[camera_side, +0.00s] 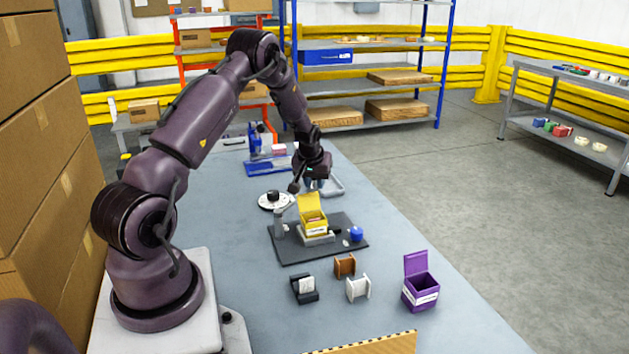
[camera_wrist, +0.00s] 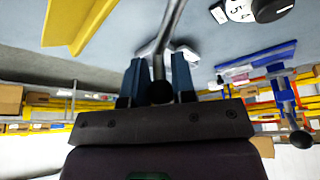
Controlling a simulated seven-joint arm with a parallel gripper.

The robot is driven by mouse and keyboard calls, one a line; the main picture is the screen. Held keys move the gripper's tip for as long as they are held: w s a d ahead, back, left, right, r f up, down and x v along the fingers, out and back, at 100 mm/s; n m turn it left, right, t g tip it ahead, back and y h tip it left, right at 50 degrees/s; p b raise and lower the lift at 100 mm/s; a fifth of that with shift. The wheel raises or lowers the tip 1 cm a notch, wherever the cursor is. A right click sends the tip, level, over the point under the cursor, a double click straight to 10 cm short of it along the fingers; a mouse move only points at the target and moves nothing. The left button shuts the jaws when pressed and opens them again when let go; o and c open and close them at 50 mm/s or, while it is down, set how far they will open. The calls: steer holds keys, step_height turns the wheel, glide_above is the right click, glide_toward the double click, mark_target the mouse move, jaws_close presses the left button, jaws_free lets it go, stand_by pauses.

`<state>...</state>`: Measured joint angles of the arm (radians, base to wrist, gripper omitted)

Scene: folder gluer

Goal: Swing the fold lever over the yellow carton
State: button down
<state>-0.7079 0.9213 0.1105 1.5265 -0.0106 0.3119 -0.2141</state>
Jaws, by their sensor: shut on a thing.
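The yellow carton (camera_side: 314,222) stands on a dark mat in the side view, its lid raised and tilted back. Its yellow edge also shows at the upper left of the wrist view (camera_wrist: 80,22). My gripper (camera_side: 311,185) is above and just behind the carton. In the wrist view my gripper (camera_wrist: 160,82) has its two blue fingers shut on the fold lever (camera_wrist: 169,32), a thin grey rod with a black ball at its end. The ball sits between the fingers. The lever is too small and covered to make out clearly in the side view.
The dark mat (camera_side: 290,252) also bears a blue knob (camera_side: 356,234) and a grey post (camera_side: 279,223). A white dial (camera_side: 274,200) is behind left. A purple box (camera_side: 420,292), brown holder (camera_side: 344,266), white holder (camera_side: 358,289) and black holder (camera_side: 304,290) stand in front.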

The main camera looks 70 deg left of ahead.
steer(key=d+m+h, duration=0.1)
steer(key=d+m, duration=0.2)
steer(key=w+d+m+t+h, duration=0.1)
steer(key=d+m, duration=0.2)
steer(key=d, duration=0.1)
steer(key=w+d+m+h, duration=0.1)
steer(key=d+m, duration=0.2)
steer(key=d, duration=0.1)
steer(key=shift+w+d+t, duration=0.1)
steer(key=shift+d+t, duration=0.15)
steer(key=shift+t, duration=0.15)
steer(key=shift+s+d+m+h, duration=0.2)
steer(key=shift+d+m, duration=0.45)
steer(key=shift+d, duration=0.05)
steer(key=shift+s+d+m+h, duration=0.2)
steer(key=shift+d+m, duration=0.45)
steer(key=shift+d, duration=0.05)
steer(key=c, duration=1)
jaws_free()
steer(key=shift+r, duration=0.1)
steer(key=v, duration=1.2)
steer(key=shift+s+r, duration=0.25)
steer(key=shift+r, duration=0.1)
